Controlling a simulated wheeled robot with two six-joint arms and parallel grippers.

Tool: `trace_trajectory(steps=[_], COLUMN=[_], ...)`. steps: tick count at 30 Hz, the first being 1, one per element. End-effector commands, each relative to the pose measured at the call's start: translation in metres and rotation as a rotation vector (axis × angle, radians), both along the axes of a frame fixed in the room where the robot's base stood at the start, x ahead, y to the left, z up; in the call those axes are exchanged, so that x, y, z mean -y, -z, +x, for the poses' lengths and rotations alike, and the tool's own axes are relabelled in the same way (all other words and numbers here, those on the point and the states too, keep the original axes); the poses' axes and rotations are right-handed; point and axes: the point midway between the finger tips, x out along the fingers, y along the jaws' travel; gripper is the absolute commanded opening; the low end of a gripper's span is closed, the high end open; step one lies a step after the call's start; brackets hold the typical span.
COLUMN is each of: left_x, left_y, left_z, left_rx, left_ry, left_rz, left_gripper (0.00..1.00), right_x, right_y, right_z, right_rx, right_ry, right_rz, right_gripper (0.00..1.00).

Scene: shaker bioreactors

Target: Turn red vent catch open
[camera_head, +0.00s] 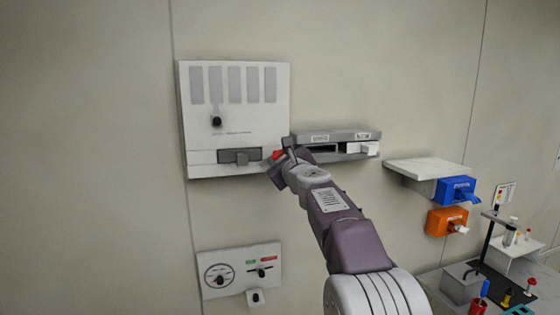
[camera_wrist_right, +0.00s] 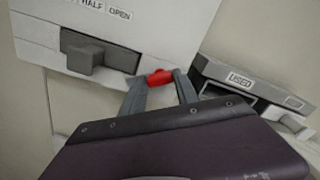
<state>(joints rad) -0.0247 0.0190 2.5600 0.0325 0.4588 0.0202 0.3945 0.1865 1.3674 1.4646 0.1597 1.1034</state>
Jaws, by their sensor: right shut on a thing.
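The red vent catch (camera_head: 277,155) sits at the lower right edge of the white wall panel (camera_head: 236,118). In the right wrist view the catch (camera_wrist_right: 160,77) lies between the fingertips of my right gripper (camera_wrist_right: 158,84). My right gripper (camera_head: 284,155) is shut on the catch, and its fingers hide part of it in the head view. A grey latch block (camera_wrist_right: 86,54) in a dark recess is left of the catch. My left gripper is in neither view.
A grey shelf unit (camera_head: 340,135) with a slot is close on the right of my gripper. A dial panel (camera_head: 240,270) hangs below. Blue (camera_head: 456,190) and orange (camera_head: 447,220) holders are further right, above a bench with small items.

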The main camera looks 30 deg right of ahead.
Motion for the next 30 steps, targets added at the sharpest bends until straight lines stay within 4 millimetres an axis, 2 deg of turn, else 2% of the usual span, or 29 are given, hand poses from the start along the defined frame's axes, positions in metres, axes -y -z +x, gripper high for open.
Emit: trace_trajectory(steps=[18,30], left_x=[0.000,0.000], left_y=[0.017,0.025], left_z=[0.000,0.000], left_rx=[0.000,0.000], left_ry=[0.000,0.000], left_rz=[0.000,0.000], left_gripper=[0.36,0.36], right_x=[0.000,0.000], right_y=[0.000,0.000], right_z=[0.000,0.000], right_rx=[-0.134,-0.203], right_ry=[0.003,0.003], right_rz=[-0.567,-0.853], right_gripper=[0.00,0.00])
